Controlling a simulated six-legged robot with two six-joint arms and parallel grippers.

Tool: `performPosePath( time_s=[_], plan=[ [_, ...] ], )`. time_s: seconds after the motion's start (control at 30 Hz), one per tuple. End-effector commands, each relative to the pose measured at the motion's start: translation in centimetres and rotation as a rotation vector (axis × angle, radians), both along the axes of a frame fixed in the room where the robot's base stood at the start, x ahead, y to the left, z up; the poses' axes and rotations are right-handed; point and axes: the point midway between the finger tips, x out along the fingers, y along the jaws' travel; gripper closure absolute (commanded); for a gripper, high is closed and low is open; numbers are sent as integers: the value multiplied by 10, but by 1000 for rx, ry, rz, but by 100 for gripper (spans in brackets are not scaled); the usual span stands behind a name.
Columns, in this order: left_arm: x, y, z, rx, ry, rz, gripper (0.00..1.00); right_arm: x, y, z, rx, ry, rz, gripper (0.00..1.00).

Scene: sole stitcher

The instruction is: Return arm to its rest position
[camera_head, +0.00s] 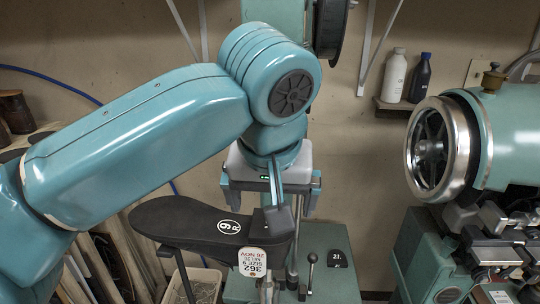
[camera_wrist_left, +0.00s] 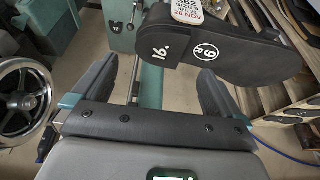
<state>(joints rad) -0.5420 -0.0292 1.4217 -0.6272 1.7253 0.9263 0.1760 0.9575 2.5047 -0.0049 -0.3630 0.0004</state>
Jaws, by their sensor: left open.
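My left arm (camera_head: 140,125) comes in from the left and bends down at its wrist. My left gripper (camera_head: 272,203) points down just beyond the right end of a black shoe-shaped form (camera_head: 185,218). The form carries a white round size mark and a paper tag (camera_head: 252,262). In the left wrist view, the jaws (camera_wrist_left: 152,76) are spread wide with nothing between them. The form (camera_wrist_left: 240,66) lies ahead of the fingertips there, and whether they touch it cannot be told. My right gripper is not in view.
A teal machine with a shiny handwheel (camera_head: 437,150) stands at the right; the wheel also shows in the left wrist view (camera_wrist_left: 22,100). A small lever (camera_head: 310,272) stands below the gripper. A wall shelf holds a white bottle (camera_head: 395,76) and a dark bottle (camera_head: 421,78).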

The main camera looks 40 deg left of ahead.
Motion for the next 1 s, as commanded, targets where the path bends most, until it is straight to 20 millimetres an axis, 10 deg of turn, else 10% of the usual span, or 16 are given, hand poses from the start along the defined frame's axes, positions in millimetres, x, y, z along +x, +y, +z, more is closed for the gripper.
performPosePath(
  time_s=[0.4, 1.0],
  plan=[
    [-29, -19, 97, -1, -1, -3, 0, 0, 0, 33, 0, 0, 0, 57],
    [-35, -21, 104, 0, -1, -1, 0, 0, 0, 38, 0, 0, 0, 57]
  ],
)
